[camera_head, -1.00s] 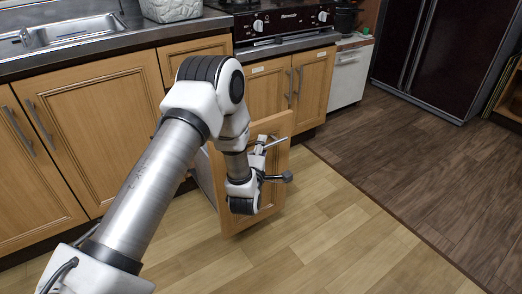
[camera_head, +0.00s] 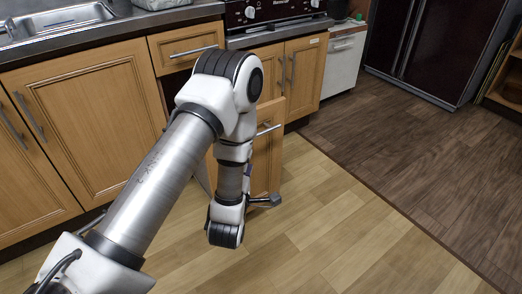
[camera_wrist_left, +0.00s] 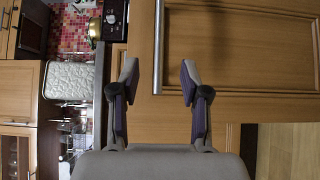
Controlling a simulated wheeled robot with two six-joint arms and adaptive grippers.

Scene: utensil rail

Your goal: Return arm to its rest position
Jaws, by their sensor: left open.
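My left arm reaches in from the left in the head view. Its gripper (camera_head: 264,200) is low in front of a wooden drawer front (camera_head: 267,172) that stands out from the cabinet row. In the left wrist view the two fingers (camera_wrist_left: 158,80) are spread apart with nothing held. The drawer's metal bar handle (camera_wrist_left: 158,40) appears in line with the gap between the fingertips; the gripper is not closed on it. The handle also shows in the head view (camera_head: 268,130). My arm hides the drawer's left part. My right gripper is in neither view.
Wooden cabinets (camera_head: 90,120) and a counter with a sink (camera_head: 60,20) run along the left and back. A stove (camera_head: 275,12) and a white dishwasher-like unit (camera_head: 343,65) stand behind. A dark fridge (camera_head: 425,45) is at back right. The floor (camera_head: 330,220) at right is clear.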

